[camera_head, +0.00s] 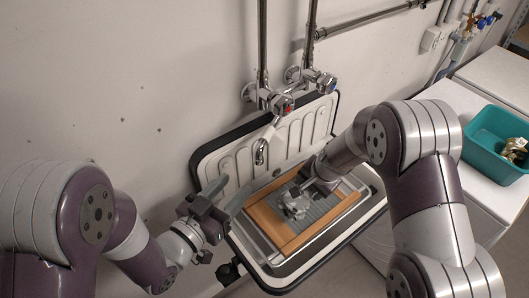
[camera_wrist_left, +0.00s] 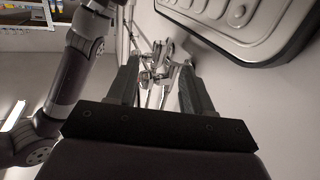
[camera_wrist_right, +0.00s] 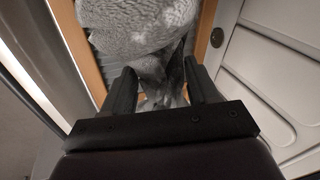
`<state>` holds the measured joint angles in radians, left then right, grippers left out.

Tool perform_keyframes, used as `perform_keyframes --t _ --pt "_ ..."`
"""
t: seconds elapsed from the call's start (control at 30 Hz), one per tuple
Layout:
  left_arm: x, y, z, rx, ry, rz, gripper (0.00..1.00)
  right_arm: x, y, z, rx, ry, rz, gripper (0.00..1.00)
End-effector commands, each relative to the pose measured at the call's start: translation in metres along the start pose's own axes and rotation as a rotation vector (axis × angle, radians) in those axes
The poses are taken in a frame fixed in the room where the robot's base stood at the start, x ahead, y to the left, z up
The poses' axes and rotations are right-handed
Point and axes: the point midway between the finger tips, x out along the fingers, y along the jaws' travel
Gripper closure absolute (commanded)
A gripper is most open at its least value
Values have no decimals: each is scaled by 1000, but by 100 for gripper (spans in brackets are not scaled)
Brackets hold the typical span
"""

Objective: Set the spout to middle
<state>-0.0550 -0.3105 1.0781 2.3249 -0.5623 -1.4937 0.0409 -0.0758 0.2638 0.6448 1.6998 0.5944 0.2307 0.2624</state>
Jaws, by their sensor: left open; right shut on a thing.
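The chrome tap (camera_head: 272,98) is on the wall above the sink, and its curved spout (camera_head: 262,148) hangs down in front of the sink's ribbed back panel, towards the panel's middle. My left gripper (camera_head: 228,190) is open and empty, at the sink's left side, lower than the spout and apart from it. In the left wrist view, chrome tap parts (camera_wrist_left: 158,62) show beyond and between its fingers. My right gripper (camera_wrist_right: 160,88) is down in the sink, shut on a grey textured thing (camera_wrist_right: 135,30), perhaps a cloth. Its fingertips are partly hidden in the head view.
The sink (camera_head: 203,160) has a dark rim and a wood-framed grate (camera_head: 268,222) in its basin. Pipes (camera_head: 262,40) run up the wall. A teal bin (camera_head: 480,143) stands on white machines (camera_head: 495,75) at right. My right arm covers the sink's right side.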

Motion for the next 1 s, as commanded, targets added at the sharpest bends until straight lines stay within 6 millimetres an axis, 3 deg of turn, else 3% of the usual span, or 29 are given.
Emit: perform_keyframes --t 0.17,0.4,0.6,0.77,1.0 --pt "17 1 -10 1 40 6 49 -3 -2 -1 0 2 -2 83" --pt "74 1 -12 -2 36 4 49 -12 -5 -2 0 2 -2 83" --pt "108 0 -13 -2 35 1 49 -16 -6 -3 0 2 -2 83" --pt "119 0 -12 -2 36 0 49 -17 -7 -3 0 2 -2 84" --pt "120 0 -12 -2 36 -1 49 -16 -6 -3 0 2 -2 84"
